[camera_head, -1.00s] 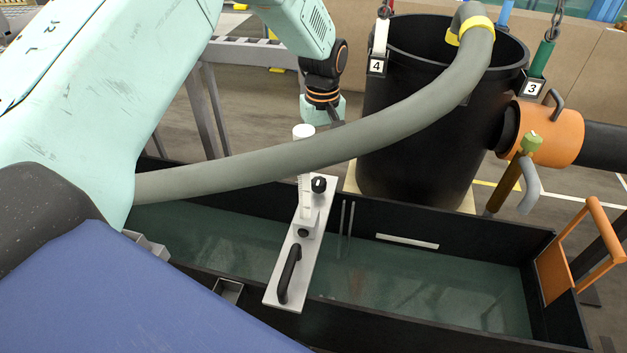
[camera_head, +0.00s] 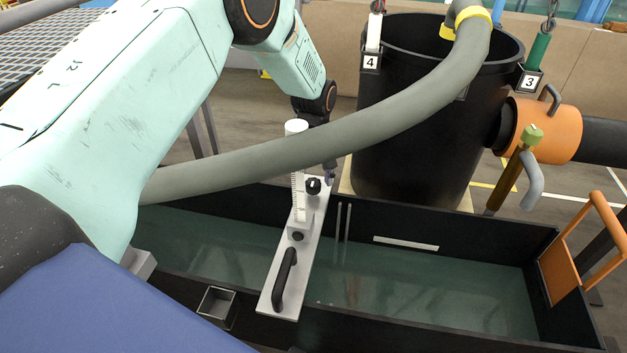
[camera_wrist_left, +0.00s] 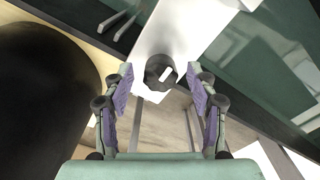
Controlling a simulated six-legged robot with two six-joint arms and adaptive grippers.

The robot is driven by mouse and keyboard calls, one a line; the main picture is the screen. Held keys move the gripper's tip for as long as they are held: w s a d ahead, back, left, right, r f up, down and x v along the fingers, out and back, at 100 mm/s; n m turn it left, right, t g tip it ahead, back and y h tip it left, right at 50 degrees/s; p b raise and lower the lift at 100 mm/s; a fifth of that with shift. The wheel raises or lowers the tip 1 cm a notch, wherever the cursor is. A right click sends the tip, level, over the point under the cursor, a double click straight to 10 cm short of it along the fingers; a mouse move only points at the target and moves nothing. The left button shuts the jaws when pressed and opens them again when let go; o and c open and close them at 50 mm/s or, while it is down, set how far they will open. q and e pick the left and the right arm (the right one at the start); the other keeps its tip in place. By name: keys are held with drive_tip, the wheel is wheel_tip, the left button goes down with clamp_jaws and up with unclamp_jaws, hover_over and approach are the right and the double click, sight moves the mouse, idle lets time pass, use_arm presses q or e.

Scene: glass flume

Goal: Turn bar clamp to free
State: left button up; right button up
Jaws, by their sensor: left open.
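The bar clamp appears as a black round knob (camera_head: 314,186) with a white mark on its face. It sits at the far end of a white bar (camera_head: 270,294) laid across the flume. In the left wrist view the knob (camera_wrist_left: 160,72) lies between the two open fingertips, with its white mark slanted. My left gripper (camera_head: 329,174) is open and empty just behind the knob; the hose hides much of it in the head view. I cannot tell whether a finger touches the knob. My right gripper is not in view.
A thick grey hose (camera_head: 250,163) crosses in front of my left wrist. A white scaled tube (camera_head: 299,200) stands beside the knob, and a black handle (camera_head: 284,278) is nearer. A black barrel (camera_head: 415,150) stands behind the water-filled flume (camera_head: 450,290).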

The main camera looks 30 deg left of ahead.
use_arm(q)
drive_tip(key=shift+a, duration=0.1)
drive_tip(key=shift+f, duration=0.1)
drive_tip(key=shift+c, duration=0.5)
drive_tip(key=c, duration=1)
drive_tip(key=shift+c, duration=0.2)
